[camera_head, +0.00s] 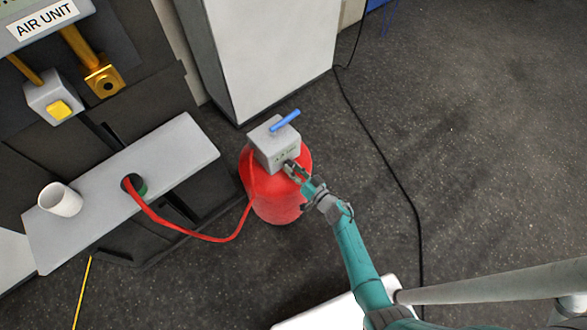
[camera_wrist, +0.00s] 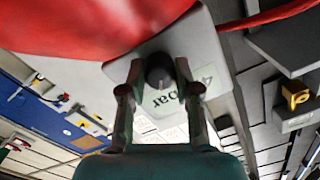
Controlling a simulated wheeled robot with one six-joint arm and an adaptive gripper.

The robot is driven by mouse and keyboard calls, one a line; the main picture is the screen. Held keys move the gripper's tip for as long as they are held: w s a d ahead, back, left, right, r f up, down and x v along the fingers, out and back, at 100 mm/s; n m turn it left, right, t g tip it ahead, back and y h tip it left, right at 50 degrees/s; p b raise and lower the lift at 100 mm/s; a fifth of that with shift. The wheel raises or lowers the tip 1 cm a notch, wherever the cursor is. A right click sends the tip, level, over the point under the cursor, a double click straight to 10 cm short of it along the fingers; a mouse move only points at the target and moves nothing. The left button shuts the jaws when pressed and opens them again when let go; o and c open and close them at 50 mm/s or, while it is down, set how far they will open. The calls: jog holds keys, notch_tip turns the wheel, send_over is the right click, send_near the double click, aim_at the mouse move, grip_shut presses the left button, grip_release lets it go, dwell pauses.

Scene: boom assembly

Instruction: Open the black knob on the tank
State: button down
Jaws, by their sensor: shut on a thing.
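The red tank (camera_head: 275,205) stands on the dark floor in the head view, with a grey box (camera_head: 270,148) and a blue handle (camera_head: 285,121) on top. In the wrist view the tank (camera_wrist: 80,25) fills the upper left. The black knob (camera_wrist: 159,72) sits on the face of the grey box, beside a label reading "bar". My gripper (camera_wrist: 155,88) has its two fingers on either side of the knob and is shut on it. In the head view my gripper (camera_head: 291,170) reaches the front of the box, and the knob is hidden there.
A red hose (camera_head: 200,236) runs from the tank to a grey shelf (camera_head: 85,215) holding a white cup (camera_head: 62,199). A grey cabinet (camera_head: 265,55) stands behind the tank.

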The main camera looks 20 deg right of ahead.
jog(key=shift+f+m, duration=0.1)
jog(key=shift+m, duration=0.2)
dwell(0.4)
jog(key=c, duration=0.8)
grip_release()
jog(key=v, duration=1.2)
jog(key=shift+s, duration=0.1)
